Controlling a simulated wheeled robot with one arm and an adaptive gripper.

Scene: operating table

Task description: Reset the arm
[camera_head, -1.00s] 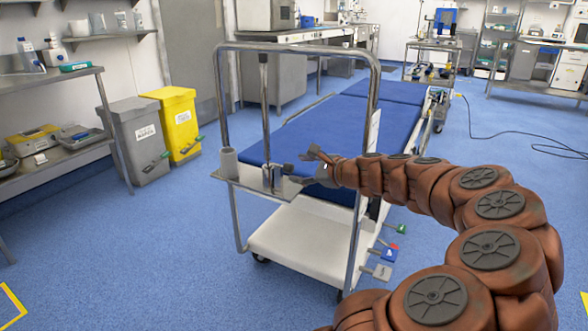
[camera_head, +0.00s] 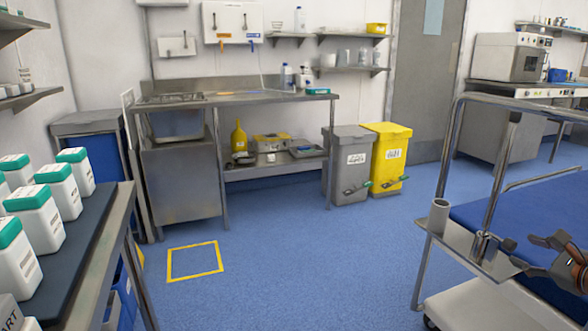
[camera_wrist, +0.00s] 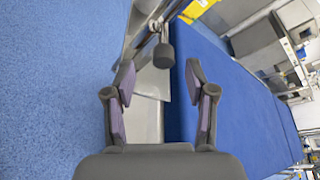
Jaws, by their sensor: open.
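My gripper (camera_head: 532,254) is at the right edge of the head view, beside the small metal shelf (camera_head: 465,255) at the end of the operating table. It also shows in the wrist view (camera_wrist: 159,82), with its two fingers spread and nothing between them. A dark knob on a metal rod (camera_wrist: 164,56) is seen beyond the fingertips. I cannot tell how far it is from them. The blue table pad (camera_wrist: 225,105) fills the right of the wrist view. Most of my arm is outside the head view.
A metal rail frame (camera_head: 452,150) rises around the shelf, which holds a grey cup (camera_head: 439,215). White bottles with green caps (camera_head: 75,172) stand on a bench at left. Grey (camera_head: 345,165) and yellow (camera_head: 390,158) bins stand by the wall.

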